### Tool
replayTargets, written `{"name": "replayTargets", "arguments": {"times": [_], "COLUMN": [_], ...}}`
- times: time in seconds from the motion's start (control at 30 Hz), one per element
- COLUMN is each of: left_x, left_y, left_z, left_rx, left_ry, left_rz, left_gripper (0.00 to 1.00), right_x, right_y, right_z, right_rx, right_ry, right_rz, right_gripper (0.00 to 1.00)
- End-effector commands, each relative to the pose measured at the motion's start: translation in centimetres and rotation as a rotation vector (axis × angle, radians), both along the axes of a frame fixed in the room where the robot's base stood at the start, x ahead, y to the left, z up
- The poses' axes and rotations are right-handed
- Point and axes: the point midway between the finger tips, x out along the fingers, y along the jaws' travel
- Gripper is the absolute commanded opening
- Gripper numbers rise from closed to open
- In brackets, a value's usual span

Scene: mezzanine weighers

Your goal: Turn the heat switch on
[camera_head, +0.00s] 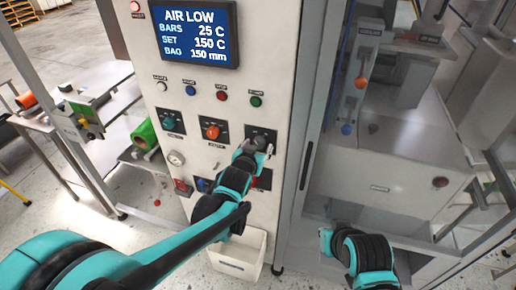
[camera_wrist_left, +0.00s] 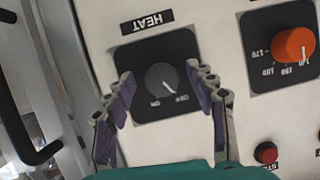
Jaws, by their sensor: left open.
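The heat switch (camera_wrist_left: 162,78) is a dark round knob on a black plate, under an upside-down HEAT label (camera_wrist_left: 147,22) in the left wrist view. Its white pointer line points lower right, toward the mark that looks like OFF; the ON mark is at lower left. My left gripper (camera_wrist_left: 164,88) is open, with one finger on each side of the knob in that view; I see no clear contact. In the head view my left gripper (camera_head: 256,147) is at the panel and hides most of the heat switch's black plate (camera_head: 262,133).
The panel screen (camera_head: 194,33) reads AIR LOW, BARS 25 C, SET 150 C, BAG 150 mm. An orange dial (camera_head: 211,129) sits left of the heat switch. Small buttons (camera_head: 222,96) line up above, a gauge (camera_head: 176,158) is at left, and a white bin (camera_head: 238,258) stands below.

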Motion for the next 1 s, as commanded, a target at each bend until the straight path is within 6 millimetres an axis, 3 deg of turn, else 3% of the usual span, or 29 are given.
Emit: {"name": "replayTargets", "arguments": {"times": [0.27, 0.4, 0.47, 1.0], "left_x": [0.19, 0.18, 0.17, 0.12], "left_y": [-0.03, -0.04, -0.03, -0.16], "left_z": [-0.06, -0.05, -0.05, -0.17], "left_rx": [0.000, 0.000, 0.000, 0.119], "left_ry": [0.000, 0.000, 0.000, -0.039], "left_rz": [0.000, 0.000, 0.000, -0.001], "left_gripper": [0.56, 0.19, 0.06, 0.06], "right_x": [0.00, 0.00, 0.00, 0.00], "right_y": [0.00, 0.00, 0.00, 0.00], "right_z": [0.00, 0.00, 0.00, -0.54], "right_rx": [0.000, 0.000, 0.000, 0.000], "right_ry": [0.000, 0.000, 0.000, 0.000], "right_rz": [0.000, 0.000, 0.000, 0.000], "right_gripper": [0.00, 0.00, 0.00, 0.00]}}
